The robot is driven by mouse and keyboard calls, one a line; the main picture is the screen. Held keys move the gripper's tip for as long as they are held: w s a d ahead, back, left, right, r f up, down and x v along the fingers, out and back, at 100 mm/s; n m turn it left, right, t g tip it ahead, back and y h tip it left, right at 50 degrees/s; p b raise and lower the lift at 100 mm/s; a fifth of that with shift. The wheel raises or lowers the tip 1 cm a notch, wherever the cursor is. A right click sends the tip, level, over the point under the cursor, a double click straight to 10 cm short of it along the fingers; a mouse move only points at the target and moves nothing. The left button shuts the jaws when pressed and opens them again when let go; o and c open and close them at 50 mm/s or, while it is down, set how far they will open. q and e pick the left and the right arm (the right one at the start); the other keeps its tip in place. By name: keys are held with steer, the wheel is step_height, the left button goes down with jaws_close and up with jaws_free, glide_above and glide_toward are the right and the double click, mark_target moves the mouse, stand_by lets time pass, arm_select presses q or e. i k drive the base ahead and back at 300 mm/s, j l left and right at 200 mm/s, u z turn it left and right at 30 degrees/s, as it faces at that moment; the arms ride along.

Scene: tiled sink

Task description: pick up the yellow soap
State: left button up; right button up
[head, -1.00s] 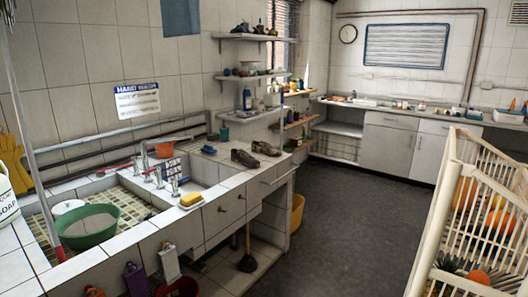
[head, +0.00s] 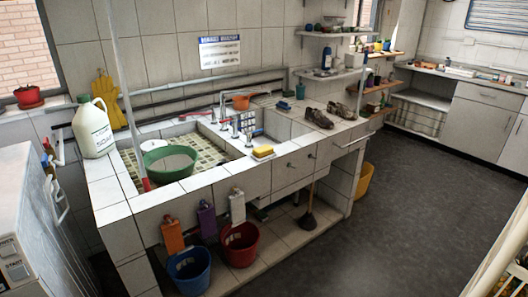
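The yellow soap (head: 263,151) is a small yellow block. It lies on the white tiled front edge of the sink counter, at the front right of the basin, just right of the taps (head: 234,127). Nothing covers it in the head view. Neither of my grippers shows in the head view, so I cannot tell their state or their distance from the soap.
A green bowl (head: 170,172) sits in the tiled sink, with a white soap jug (head: 92,128) at its left. Dark shoes (head: 317,117) stand on the counter's right. Blue (head: 189,275) and red (head: 240,249) buckets stand beneath the front edge. The dark floor (head: 400,215) is open.

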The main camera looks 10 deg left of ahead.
mark_target(261, 152)
steer(key=i+j, duration=0.15)
steer(key=i, duration=0.2)
steer(key=i+j, duration=0.15)
steer(key=i, duration=0.25)
steer(key=i+j, duration=0.2)
steer(key=i, duration=0.15)
